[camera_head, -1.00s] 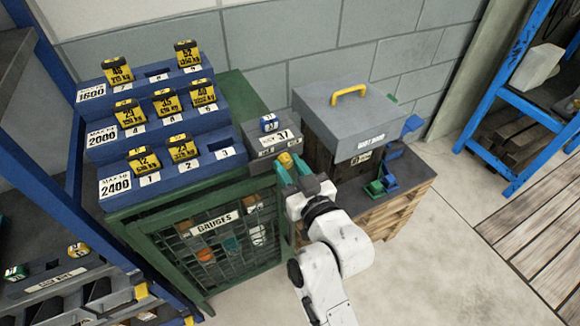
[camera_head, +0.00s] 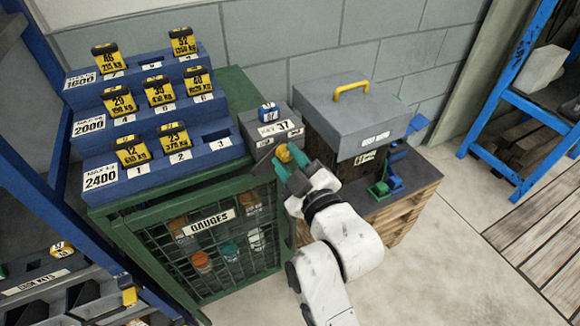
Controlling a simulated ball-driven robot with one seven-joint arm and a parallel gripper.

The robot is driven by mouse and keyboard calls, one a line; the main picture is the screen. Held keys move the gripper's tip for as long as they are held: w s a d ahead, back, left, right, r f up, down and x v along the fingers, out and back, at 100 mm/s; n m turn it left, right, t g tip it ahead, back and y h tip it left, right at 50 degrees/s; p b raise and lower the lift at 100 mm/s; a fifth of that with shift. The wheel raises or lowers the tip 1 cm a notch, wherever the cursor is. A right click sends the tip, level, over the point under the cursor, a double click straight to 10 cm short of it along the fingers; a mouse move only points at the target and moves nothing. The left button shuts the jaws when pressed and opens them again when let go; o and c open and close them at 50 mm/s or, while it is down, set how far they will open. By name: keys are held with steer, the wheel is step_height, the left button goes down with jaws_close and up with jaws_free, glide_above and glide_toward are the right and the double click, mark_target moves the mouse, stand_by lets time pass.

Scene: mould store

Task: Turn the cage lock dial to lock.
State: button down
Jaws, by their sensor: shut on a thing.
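The green gauge cage (camera_head: 130,234) stands at the middle left, with a mesh front and a GAUGES label (camera_head: 209,222). A yellow dial (camera_head: 283,154) sits at its upper right front, below a grey box marked 37 (camera_head: 268,127). My gripper (camera_head: 287,161), with green fingers, is shut on the yellow dial. The fingers partly hide the dial, so its pointing direction is not clear. Several gauges (camera_head: 203,260) show behind the mesh.
A blue stepped rack (camera_head: 195,152) with yellow weight tags stands on the cage. A grey lidded box (camera_head: 345,116) with a yellow handle stands on a wooden-sided bench (camera_head: 415,210) at right. Bare floor (camera_head: 455,245) lies at lower right.

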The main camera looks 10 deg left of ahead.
steer(key=n+b, duration=0.1)
steer(key=n, duration=0.1)
steer(key=n+b, duration=0.2)
steer(key=n, duration=0.1)
steer(key=shift+f+n, duration=0.25)
steer(key=shift+n, duration=0.05)
steer(key=shift+a+n+b, duration=0.1)
steer(key=shift+n+b, duration=1)
steer(key=shift+n, duration=1.2)
steer(key=c, duration=0.8)
jaws_free()
steer(key=v, duration=1.1)
steer(key=shift+w+b, duration=0.1)
steer(key=shift+b, duration=0.3)
